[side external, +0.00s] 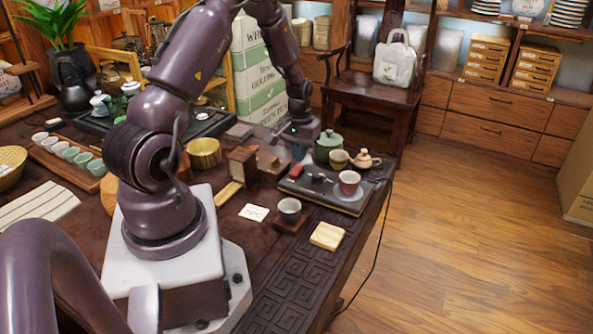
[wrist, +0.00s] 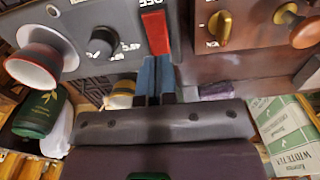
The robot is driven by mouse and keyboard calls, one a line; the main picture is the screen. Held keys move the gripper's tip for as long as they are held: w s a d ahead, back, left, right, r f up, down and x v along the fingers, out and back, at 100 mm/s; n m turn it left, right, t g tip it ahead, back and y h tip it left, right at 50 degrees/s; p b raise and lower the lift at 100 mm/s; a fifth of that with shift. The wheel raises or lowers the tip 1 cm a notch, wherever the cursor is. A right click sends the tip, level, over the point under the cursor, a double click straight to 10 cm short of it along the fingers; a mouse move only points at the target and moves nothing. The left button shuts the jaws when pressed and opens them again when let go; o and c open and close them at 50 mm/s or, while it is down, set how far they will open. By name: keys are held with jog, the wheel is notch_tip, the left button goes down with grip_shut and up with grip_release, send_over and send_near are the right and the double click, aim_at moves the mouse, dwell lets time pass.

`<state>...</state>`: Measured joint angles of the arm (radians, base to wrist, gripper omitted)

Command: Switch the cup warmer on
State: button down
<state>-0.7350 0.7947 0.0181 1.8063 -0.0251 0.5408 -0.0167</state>
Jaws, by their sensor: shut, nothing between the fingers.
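The cup warmer (side external: 327,196) is a flat dark slab near the right table edge in the side view; its grey panel also shows in the wrist view (wrist: 88,15). On it are a red switch (wrist: 156,33) beside lettering that seems to read OFF, a black knob (wrist: 101,42) and a red-and-white cup (wrist: 38,60). The switch is a small red spot (side external: 297,170) in the side view. My gripper (wrist: 156,62) is shut and empty, its fingertips close to the red switch's lower end. I cannot tell whether they touch, or which way the switch is set.
A brown panel with a brass knob (wrist: 221,30) lies right of the warmer in the wrist view. A green pot (side external: 328,145), a yellowish cup (side external: 338,159) and a small teapot (side external: 365,160) stand behind the warmer. A grey cup (side external: 289,210) stands in front.

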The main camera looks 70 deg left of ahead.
aim_at(295, 172)
jog(key=shift+f, duration=1.35)
dwell(0.7)
jog(key=shift+r, duration=3.55)
jog(key=shift+s+d+f+g+h, duration=0.3)
jog(key=shift+s+d, duration=0.4)
jog(key=shift+s, duration=0.05)
jog(key=s+d+r+m+t, duration=0.3)
jog(key=s+d+r+m, duration=0.1)
jog(key=d+r, duration=0.8)
jog(key=s+d+r+m+t, duration=0.3)
jog(key=s+d+r+m, duration=0.2)
jog(key=d+r, duration=0.7)
jog(key=d, duration=0.2)
jog(key=shift+d+r, duration=0.3)
jog(key=shift+r, duration=0.05)
